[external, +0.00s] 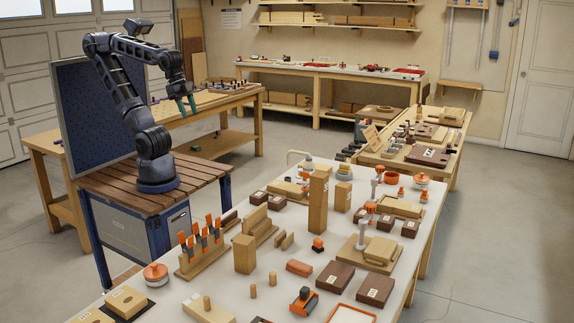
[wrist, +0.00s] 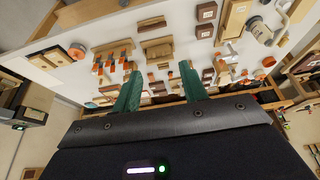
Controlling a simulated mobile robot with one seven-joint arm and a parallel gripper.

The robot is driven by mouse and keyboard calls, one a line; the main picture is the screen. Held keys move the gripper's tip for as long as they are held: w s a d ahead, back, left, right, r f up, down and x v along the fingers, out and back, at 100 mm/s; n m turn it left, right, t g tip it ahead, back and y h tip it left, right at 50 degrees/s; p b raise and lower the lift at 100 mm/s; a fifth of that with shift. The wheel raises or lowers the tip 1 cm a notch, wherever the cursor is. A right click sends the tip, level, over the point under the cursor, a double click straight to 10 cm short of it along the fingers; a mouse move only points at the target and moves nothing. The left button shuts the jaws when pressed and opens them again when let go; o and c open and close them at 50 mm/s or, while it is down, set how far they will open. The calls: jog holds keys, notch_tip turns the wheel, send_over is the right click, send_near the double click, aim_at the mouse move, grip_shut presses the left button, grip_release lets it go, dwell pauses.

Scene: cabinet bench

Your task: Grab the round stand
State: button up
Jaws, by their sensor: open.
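My gripper (external: 187,105) is raised above the floor gap between my base and the white-topped bench, with its two green fingers apart and nothing between them. In the wrist view the open fingers (wrist: 160,68) point toward the crowded bench. Several round pieces could be the round stand, and I cannot tell which. A low white round piece with an orange top (external: 155,274) sits at the bench's near left. An open orange ring-like round piece (external: 391,177) and a white-and-orange round piece (external: 421,181) sit at its far right. My gripper is well apart from all of them.
The white bench top (external: 225,297) is crowded. A tall wooden block (external: 319,203), a shorter block (external: 244,254) and a rack of orange-handled tools (external: 200,252) stand upright. Dark brown boxes (external: 332,277) lie at the right. Another wooden bench (external: 222,105) stands behind.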

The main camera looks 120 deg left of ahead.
jog(key=shift+o, duration=0.5)
jog(key=shift+o, duration=1.3)
